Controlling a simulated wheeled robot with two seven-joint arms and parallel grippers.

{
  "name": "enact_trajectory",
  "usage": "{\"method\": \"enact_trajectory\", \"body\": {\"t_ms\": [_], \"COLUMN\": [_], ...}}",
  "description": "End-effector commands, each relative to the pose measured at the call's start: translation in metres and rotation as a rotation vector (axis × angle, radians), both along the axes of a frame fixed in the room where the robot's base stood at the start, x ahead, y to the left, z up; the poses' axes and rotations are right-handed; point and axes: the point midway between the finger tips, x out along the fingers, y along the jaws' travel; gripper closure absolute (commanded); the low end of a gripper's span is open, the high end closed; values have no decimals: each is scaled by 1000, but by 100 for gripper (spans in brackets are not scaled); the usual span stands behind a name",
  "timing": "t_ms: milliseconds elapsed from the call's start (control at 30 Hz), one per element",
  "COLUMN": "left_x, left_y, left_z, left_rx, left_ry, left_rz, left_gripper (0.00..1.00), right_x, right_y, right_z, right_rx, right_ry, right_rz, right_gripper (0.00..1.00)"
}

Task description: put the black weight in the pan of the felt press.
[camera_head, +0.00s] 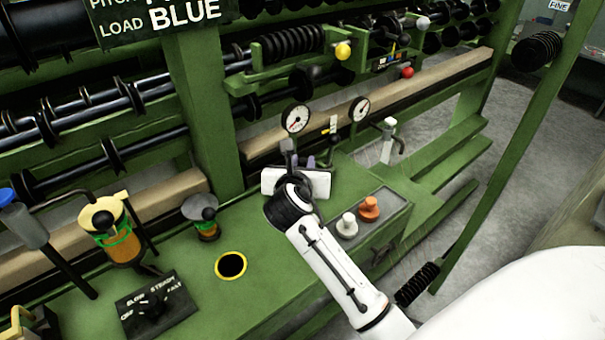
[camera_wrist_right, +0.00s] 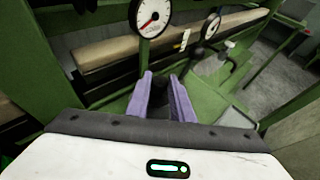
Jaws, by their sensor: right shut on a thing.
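My right gripper (camera_head: 303,163) is over the back of the green bench, its purple fingers partly hidden by its own white body. In the right wrist view the fingers (camera_wrist_right: 163,95) are shut on a dark thing (camera_wrist_right: 160,86), which looks like the black weight; little of it shows. A small device with a dark grey, dish-like top (camera_head: 199,206) and an amber lower part stands on the bench left of the gripper. It looks like the felt press with its pan. The gripper is well apart from it. My left gripper is not in view.
A white weight (camera_head: 347,225) and an orange weight (camera_head: 369,208) stand in a grey tray right of my arm. Two dial gauges (camera_head: 295,118) rise behind the gripper. A yellow-rimmed hole (camera_head: 231,265), an amber oiler (camera_head: 112,226) and a black switch box (camera_head: 155,305) are leftward.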

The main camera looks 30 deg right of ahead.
Motion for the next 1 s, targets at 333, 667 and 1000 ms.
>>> {"method": "enact_trajectory", "body": {"t_ms": [333,667,1000], "left_x": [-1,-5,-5], "left_y": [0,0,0], "left_z": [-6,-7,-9], "left_rx": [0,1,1], "left_ry": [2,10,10], "left_rz": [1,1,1], "left_gripper": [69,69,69], "right_x": [0,0,0], "right_y": [0,0,0], "right_z": [-26,-30,-26], "right_rx": [-1,0,1], "right_ry": [-1,1,-1], "right_rz": [0,0,0], "right_gripper": [100,61,61]}}
